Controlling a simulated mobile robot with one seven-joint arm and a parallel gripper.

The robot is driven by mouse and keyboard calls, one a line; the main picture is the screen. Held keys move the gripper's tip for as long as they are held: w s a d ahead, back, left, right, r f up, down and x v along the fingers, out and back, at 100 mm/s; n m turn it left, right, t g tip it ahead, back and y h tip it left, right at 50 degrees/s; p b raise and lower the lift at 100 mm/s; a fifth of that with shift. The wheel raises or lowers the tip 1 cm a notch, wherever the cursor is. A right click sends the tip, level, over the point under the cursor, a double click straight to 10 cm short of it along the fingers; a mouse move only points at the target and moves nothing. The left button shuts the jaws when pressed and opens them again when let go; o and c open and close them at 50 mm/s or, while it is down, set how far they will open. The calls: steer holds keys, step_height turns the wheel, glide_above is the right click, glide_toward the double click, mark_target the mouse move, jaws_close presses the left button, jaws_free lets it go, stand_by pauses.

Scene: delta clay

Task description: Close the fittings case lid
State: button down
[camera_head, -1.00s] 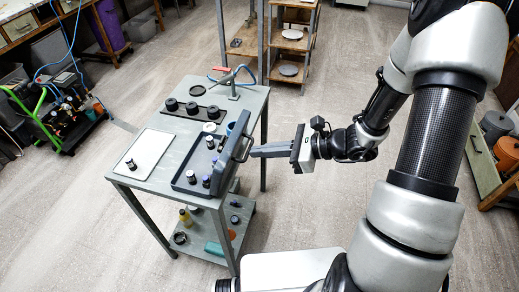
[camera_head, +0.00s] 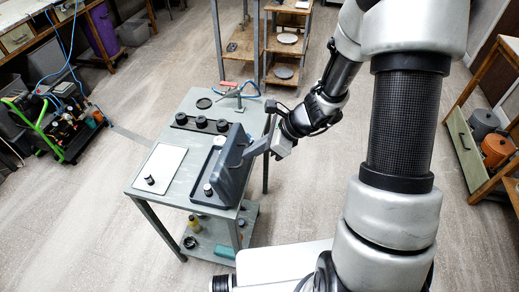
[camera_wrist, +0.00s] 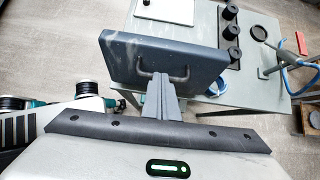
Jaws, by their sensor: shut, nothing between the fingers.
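The fittings case (camera_head: 205,199) is a dark grey tray on the right side of the grey metal table. Its lid (camera_head: 232,165) is partly raised, tilted over the tray, and hides most of the inside. A small dark fitting with a pale top (camera_head: 208,189) shows at the tray's near left. My gripper (camera_head: 248,152) is shut and empty, on the lid's right, outer side. In the wrist view the lid (camera_wrist: 155,52) lies beyond my closed fingers (camera_wrist: 160,82), whose tips are at its bar handle (camera_wrist: 148,72). I cannot tell whether they touch it.
On the table (camera_head: 150,190) are a white pad (camera_head: 162,165) with a small dark fitting (camera_head: 150,180), a dark strip of round black pieces (camera_head: 201,122), and a clamp with blue hose (camera_head: 240,92) at the back. Shelves (camera_head: 290,45) stand behind.

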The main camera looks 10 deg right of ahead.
mark_target(225, 149)
steer(key=shift+h, duration=0.7)
steer(key=a+p, duration=0.1)
steer(key=a, duration=0.1)
steer(key=w+a, duration=0.1)
steer(key=a, duration=0.1)
steer(key=w+a+p, duration=0.1)
steer(key=a, duration=0.1)
steer(key=shift+w+a+r+p, duration=0.15)
steer(key=shift+w+r+p, duration=0.05)
steer(key=shift+r+p, duration=0.2)
steer(key=w+a+f+b, duration=0.3)
steer(key=a+f, duration=0.2)
steer(key=a, duration=0.4)
steer(key=shift+w+a+f, duration=0.25)
steer(key=shift+f, duration=0.1)
steer(key=shift+r, duration=0.1)
